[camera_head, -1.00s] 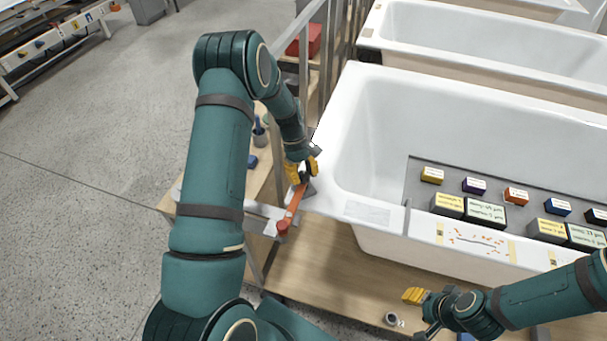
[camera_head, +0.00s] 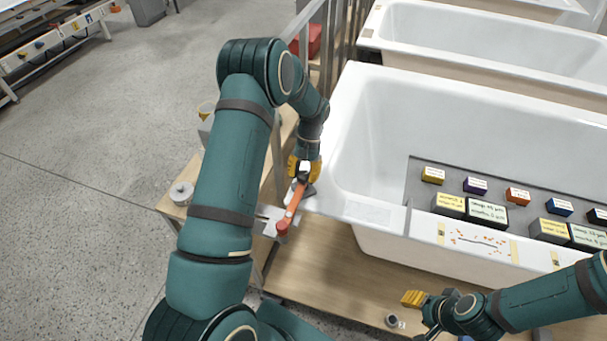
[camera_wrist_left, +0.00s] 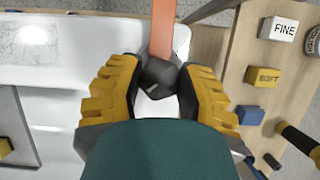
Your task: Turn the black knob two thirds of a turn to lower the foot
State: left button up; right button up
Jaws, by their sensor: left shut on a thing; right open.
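The black knob (camera_wrist_left: 158,75) sits between the two yellow-padded fingers of my left gripper (camera_wrist_left: 158,92) in the left wrist view, and the fingers press on it from both sides. An orange bar (camera_wrist_left: 163,30) runs away from the knob. In the head view my left gripper (camera_head: 304,172) is at the near-left corner of the white bathtub (camera_head: 345,150), and it hides most of the knob. The orange bar (camera_head: 291,208) slants down to a red-orange end there. The foot cannot be made out. My right gripper (camera_head: 420,304) is open and empty near the tub's front side.
Yellow, white and coloured blocks (camera_head: 450,205) stand on a grey board in the tub. A wooden side table (camera_head: 176,204) with a grey round piece is left of my left arm. In the wrist view, small labelled blocks (camera_wrist_left: 284,28) lie on wood at the right.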

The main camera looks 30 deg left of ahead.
pick_arm(q)
jog(key=m+y, duration=0.2)
jog(key=m, duration=0.3)
jog(key=shift+s+f+m, duration=0.1)
jog(key=shift+m, duration=0.2)
jog(key=m+t+y, duration=0.1)
jog(key=m, duration=0.3)
jog(key=shift+y, duration=0.4)
jog(key=m+t, duration=0.1)
jog(key=m, duration=0.2)
jog(key=m+y, duration=0.1)
jog(key=m, duration=0.1)
jog(key=shift+m+t, duration=0.4)
jog(key=shift+m+t+b, duration=0.45)
jog(key=shift+m+t, duration=0.45)
jog(key=shift+m, duration=1.4)
jog(key=o, duration=1.2)
jog(key=shift+y, duration=0.3)
jog(key=shift+c, duration=0.2)
